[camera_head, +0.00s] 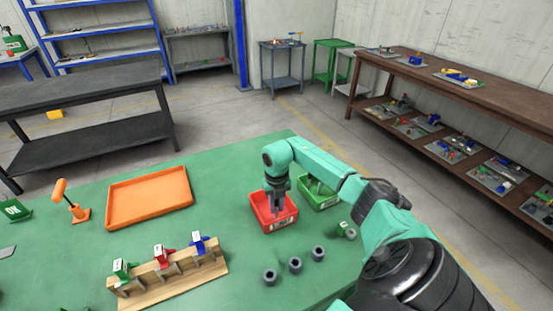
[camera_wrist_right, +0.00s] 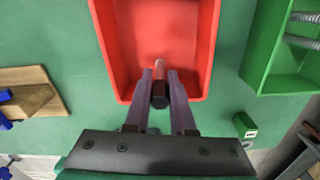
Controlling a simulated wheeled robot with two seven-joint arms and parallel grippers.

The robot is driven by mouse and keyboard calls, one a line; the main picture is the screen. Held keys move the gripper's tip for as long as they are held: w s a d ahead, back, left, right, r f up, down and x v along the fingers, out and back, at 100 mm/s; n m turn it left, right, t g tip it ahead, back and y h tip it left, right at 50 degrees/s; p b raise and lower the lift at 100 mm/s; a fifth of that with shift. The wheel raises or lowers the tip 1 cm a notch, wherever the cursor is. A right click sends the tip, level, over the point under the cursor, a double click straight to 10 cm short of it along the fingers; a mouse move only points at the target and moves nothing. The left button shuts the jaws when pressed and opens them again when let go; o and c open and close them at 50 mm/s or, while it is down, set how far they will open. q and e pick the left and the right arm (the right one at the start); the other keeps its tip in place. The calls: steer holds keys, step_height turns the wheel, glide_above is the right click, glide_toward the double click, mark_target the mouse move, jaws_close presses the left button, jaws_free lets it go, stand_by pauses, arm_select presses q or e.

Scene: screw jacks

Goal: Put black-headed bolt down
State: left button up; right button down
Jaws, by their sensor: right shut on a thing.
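My right gripper (camera_head: 278,208) reaches down over the red bin (camera_head: 281,226) in the head view. In the right wrist view the gripper (camera_wrist_right: 160,76) is shut on the black-headed bolt (camera_wrist_right: 160,96). The bolt's dark head faces the camera side, and its pale shank points into the red bin (camera_wrist_right: 121,60). The visible bin floor looks empty. I cannot tell whether the bolt touches the floor. In the head view the bolt is too small to make out. My left gripper is not in view.
A green bin (camera_head: 320,205) stands beside the red one; silver threaded rods lie in it in the wrist view. A wooden stand (camera_head: 185,286) holds green, red and blue pieces. Several grey rings (camera_head: 295,265) stand in front. An orange tray (camera_head: 150,196) lies left.

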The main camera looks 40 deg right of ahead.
steer(key=shift+f, duration=0.1)
steer(key=shift+w+f, duration=0.1)
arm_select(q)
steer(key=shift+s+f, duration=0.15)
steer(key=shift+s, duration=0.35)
arm_select(e)
steer(key=c, duration=0.8)
jaws_free()
steer(key=shift+o, duration=0.2)
steer(key=shift+r, duration=0.35)
step_height(320, 180, up, 12)
steer(key=shift+f+b, duration=0.15)
steer(key=shift+b, duration=1.1)
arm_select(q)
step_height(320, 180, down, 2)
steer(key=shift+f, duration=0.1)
arm_select(e)
steer(key=shift+f, duration=0.1)
